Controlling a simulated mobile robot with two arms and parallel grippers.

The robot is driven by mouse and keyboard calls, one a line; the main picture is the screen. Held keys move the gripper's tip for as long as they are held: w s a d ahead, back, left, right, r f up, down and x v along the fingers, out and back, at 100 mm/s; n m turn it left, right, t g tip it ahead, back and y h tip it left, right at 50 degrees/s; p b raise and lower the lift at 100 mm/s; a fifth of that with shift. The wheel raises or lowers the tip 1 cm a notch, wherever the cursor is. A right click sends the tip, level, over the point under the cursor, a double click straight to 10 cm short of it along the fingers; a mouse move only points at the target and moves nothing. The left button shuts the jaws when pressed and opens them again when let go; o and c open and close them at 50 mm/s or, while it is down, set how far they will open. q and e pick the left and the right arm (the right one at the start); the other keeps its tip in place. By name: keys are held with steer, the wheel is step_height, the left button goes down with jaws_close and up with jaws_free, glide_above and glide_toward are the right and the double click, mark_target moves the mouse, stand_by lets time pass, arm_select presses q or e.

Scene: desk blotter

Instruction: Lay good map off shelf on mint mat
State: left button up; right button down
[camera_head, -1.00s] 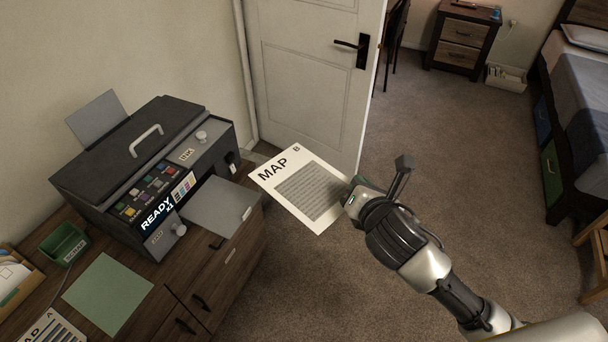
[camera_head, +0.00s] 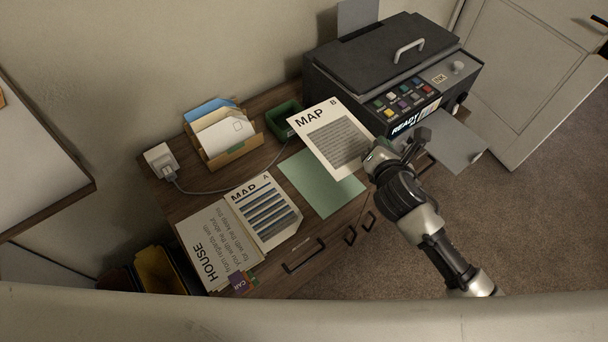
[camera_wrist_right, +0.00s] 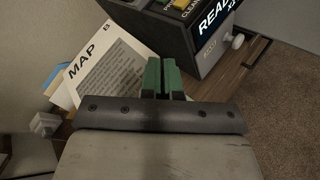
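My right gripper (camera_head: 376,157) is shut on the lower right edge of a white sheet headed MAP B (camera_head: 318,115), which has an even grey text block. The sheet is held up between the printer and the mint mat (camera_head: 333,202), covering the mat's upper right part in the head view. In the right wrist view the green fingertips (camera_wrist_right: 163,78) are closed at the edge of the MAP B sheet (camera_wrist_right: 88,55). A second sheet, MAP A (camera_head: 246,193), lies on the desk left of the mat and has dark stripes. My left gripper is not in view.
A dark printer (camera_head: 388,70) with a grey front shelf (camera_head: 448,140), bare where visible, stands right of the mat. A green bin (camera_head: 284,121), a card holder (camera_head: 232,157), a plug with cable (camera_head: 160,157) and a HOUSE sheet (camera_head: 212,250) are on the desk.

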step_height(320, 180, down, 5)
steer(key=w+a, duration=0.1)
steer(key=y+b, duration=0.1)
steer(key=b, duration=0.2)
glide_above(356, 191)
steer(key=shift+n, duration=0.4)
step_height(356, 191, down, 10)
steer(key=shift+f, duration=0.15)
steer(key=shift+f+b, duration=0.5)
steer(key=shift+f, duration=0.2)
step_height(356, 191, down, 3)
steer(key=shift+f+b, duration=0.1)
steer(key=shift+b, duration=0.65)
steer(key=shift+f, duration=0.2)
steer(key=c, duration=1.6)
jaws_free()
steer(key=shift+r, duration=0.1)
steer(key=shift+c, duration=0.2)
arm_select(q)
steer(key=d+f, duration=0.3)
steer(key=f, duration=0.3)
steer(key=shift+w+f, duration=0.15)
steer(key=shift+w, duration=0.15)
